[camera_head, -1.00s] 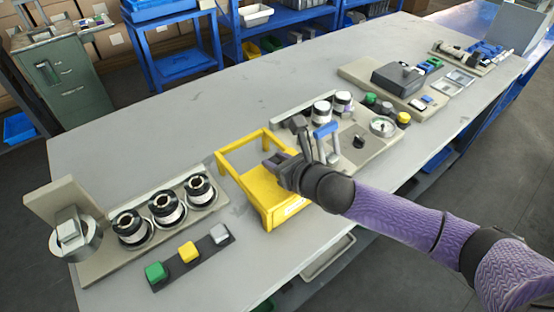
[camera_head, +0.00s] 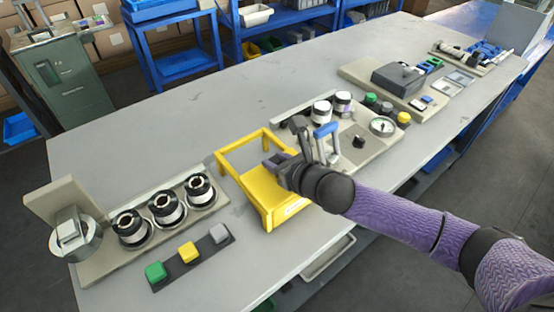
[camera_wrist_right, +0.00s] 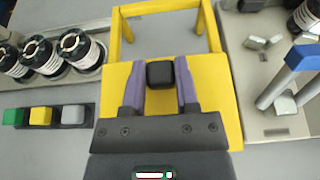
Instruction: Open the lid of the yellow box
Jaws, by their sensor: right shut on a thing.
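The yellow box (camera_head: 268,206) stands near the front edge of the table, with an open yellow frame at its far side. In the right wrist view its flat yellow lid (camera_wrist_right: 216,98) fills the middle, with a black knob (camera_wrist_right: 160,74) on it. My right gripper (camera_head: 276,162) is over the box. In the right wrist view its two purple fingers (camera_wrist_right: 160,88) are on either side of the black knob, shut on it. The knob is hidden by the gripper in the head view. The lid looks closed. My left gripper is not in view.
Left of the box are several black-and-white rolls (camera_head: 166,207) and a strip of green, yellow and grey buttons (camera_head: 188,253). Right of it is a panel with a blue-handled lever (camera_head: 326,131) and a gauge (camera_head: 383,126), close to my gripper.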

